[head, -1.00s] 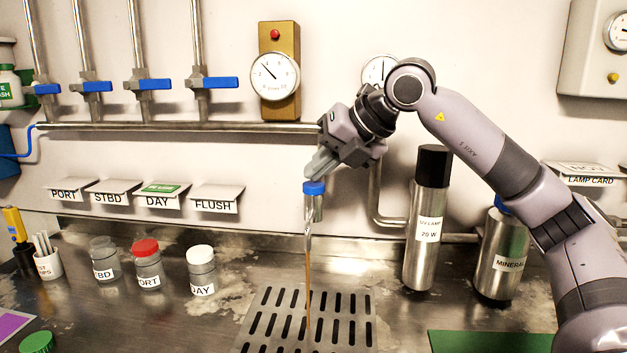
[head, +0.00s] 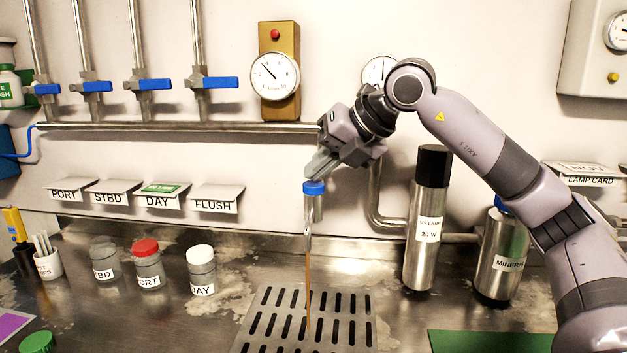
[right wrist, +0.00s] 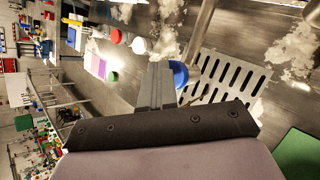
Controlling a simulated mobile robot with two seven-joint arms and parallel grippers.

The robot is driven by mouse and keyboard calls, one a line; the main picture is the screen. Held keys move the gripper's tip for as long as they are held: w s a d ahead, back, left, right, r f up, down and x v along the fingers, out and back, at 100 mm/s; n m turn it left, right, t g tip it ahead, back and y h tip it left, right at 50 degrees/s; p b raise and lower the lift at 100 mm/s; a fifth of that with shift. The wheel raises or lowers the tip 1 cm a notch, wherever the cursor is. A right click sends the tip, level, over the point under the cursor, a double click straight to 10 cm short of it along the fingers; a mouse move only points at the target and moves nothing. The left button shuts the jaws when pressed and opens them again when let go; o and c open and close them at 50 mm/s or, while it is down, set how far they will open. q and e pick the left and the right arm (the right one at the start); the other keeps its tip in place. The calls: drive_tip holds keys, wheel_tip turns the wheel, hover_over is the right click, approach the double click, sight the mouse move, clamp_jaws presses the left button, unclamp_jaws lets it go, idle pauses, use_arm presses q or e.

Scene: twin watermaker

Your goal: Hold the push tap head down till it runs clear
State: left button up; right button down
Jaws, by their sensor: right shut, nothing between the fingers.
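The push tap has a blue head (head: 314,188) on a metal body (head: 313,208). My right gripper (head: 318,168) is shut with nothing between its fingers. Its fingertips sit at the top of the blue head and look to be touching it. A brownish stream of water (head: 308,285) runs from the spout down to the slotted drain grate (head: 262,318). In the right wrist view the blue head (right wrist: 180,75) shows beside the shut fingertips (right wrist: 158,70). My left gripper is in neither view.
Jars with white (head: 200,254), red (head: 145,247) and grey (head: 103,243) lids stand left of the grate. A UV lamp cylinder (head: 428,225) and a mineral canister (head: 502,255) stand to the right. Blue-handled valves (head: 220,83) line the wall. A green mat (head: 490,341) lies front right.

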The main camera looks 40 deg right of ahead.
sight(319, 184)
drive_tip(key=shift+r, duration=0.1)
drive_tip(key=shift+r+p, duration=0.8)
drive_tip(key=shift+p, duration=0.1)
wheel_tip(319, 184, up, 5)
drive_tip(key=p, duration=0.4)
drive_tip(key=shift+p, duration=0.4)
